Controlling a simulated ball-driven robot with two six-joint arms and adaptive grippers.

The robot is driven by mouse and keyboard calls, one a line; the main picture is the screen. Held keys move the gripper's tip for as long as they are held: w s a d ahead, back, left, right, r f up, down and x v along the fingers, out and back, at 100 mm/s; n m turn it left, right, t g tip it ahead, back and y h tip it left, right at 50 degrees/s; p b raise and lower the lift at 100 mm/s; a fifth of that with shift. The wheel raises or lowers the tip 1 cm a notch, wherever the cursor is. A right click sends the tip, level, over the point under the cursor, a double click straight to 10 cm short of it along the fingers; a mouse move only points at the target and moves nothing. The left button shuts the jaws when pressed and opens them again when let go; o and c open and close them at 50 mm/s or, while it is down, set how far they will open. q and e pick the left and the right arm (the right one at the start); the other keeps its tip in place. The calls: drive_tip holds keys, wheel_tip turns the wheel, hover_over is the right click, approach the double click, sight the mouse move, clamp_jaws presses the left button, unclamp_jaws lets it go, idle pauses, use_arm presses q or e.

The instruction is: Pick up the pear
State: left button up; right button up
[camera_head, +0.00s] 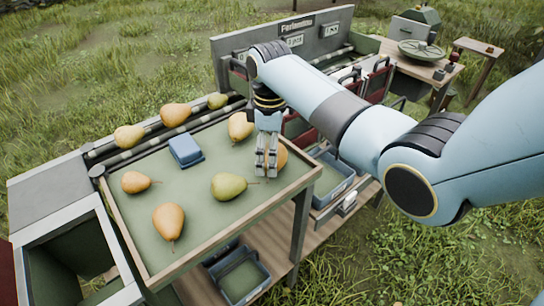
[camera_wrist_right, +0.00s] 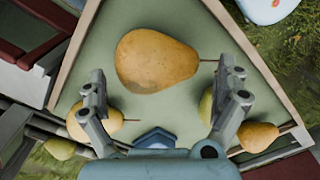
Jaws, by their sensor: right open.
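Several pears lie on a green-topped tray table (camera_head: 185,190). My right gripper (camera_head: 267,168) is above the table's right side with its fingers pointing down, open and empty. An orange-yellow pear (camera_head: 282,157) lies just behind the fingers, partly hidden by them. In the right wrist view a large yellow-brown pear (camera_wrist_right: 157,60) lies beyond the open fingertips (camera_wrist_right: 165,82), near the table corner. A green pear (camera_head: 228,186) and a yellow pear (camera_head: 240,127) lie near the gripper. Others are an orange pear (camera_head: 169,221) and a small pear (camera_head: 135,182). My left gripper is not in view.
A blue box (camera_head: 186,150) stands on the table. More pears (camera_head: 175,114) rest on the rail behind. The table has a raised wooden rim (camera_head: 250,220). Blue crates (camera_head: 335,178) stand to the right, and an open bin (camera_head: 75,260) is at the left.

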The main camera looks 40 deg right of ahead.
drive_tip(key=f, duration=0.3)
drive_tip(key=shift+s+d+f, duration=0.1)
drive_tip(key=shift+d+f, duration=0.1)
drive_tip(key=shift+c, duration=0.4)
drive_tip(key=c, duration=1.1)
